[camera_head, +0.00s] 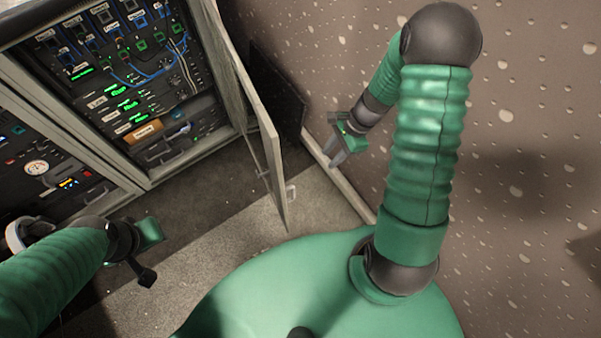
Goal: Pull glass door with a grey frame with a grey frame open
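The glass door with a grey frame (262,128) stands swung out from the rack cabinet, seen nearly edge-on, at a wide angle to the cabinet front. A small pale handle (291,194) shows at its lower outer edge. My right gripper (334,154) is to the right of the door, apart from it, near the wall. Its grey fingers point down-left with a small gap and hold nothing. My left gripper (148,256) is at lower left, in front of the cabinet and away from the door; its finger opening is unclear.
The open cabinet (122,172) shows panels, blue cables and green lights. Another panel with a round gauge (37,168) is at left. A speckled wall (530,120) with a baseboard (340,183) bounds the right side. Carpet (215,215) is clear between cabinet and my body.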

